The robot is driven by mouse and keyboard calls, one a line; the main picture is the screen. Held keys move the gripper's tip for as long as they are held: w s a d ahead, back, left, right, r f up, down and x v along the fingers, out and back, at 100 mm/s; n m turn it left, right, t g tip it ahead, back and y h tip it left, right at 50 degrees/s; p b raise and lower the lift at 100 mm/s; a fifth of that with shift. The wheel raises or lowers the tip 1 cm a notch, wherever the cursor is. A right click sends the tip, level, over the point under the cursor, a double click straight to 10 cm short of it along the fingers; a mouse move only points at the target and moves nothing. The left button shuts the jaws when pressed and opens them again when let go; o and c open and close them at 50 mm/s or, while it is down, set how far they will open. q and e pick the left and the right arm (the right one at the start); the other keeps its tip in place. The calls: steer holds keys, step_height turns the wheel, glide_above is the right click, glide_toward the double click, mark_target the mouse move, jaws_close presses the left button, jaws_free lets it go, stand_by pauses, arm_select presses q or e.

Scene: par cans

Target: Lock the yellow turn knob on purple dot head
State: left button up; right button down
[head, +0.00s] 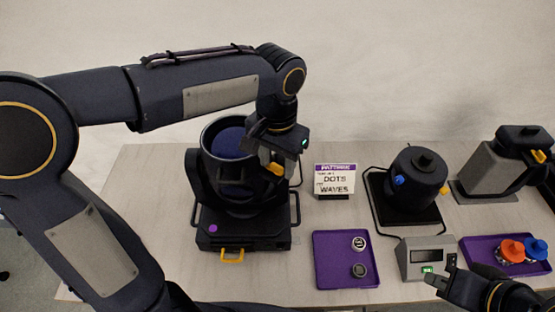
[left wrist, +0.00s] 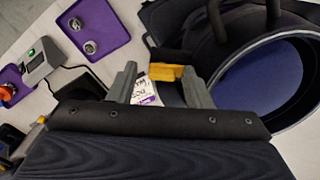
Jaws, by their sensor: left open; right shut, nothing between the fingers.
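The purple dot head is a large dark can-shaped lamp with a blue face (head: 229,141) in a yoke on a black base (head: 245,232), left of the table's middle. A purple dot (head: 213,228) marks the base front. Its yellow turn knob (head: 276,169) is at the can's right side. My left gripper (head: 266,160) is open at the knob, reaching down from above. In the left wrist view the yellow knob (left wrist: 165,72) shows between the two spread fingers (left wrist: 163,88); contact is unclear. My right gripper (head: 440,279) is shut and empty at the lower right, in front of the grey box.
A yellow loop (head: 232,256) hangs at the base front. A DOTS WAVES sign (head: 335,180) stands right of the head. Purple trays (head: 330,274) (head: 480,246) hold small discs and coloured knobs. A grey box (head: 427,255), black pot-shaped unit (head: 414,180) and grey unit (head: 484,172) fill the right.

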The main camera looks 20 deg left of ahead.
arm_select(q)
steer(key=shift+a+r, duration=0.1)
step_height(320, 180, up, 6)
steer(key=p, duration=0.5)
steer(key=shift+p, duration=0.3)
steer(key=shift+w+r, duration=0.1)
steer(key=shift+r, duration=0.8)
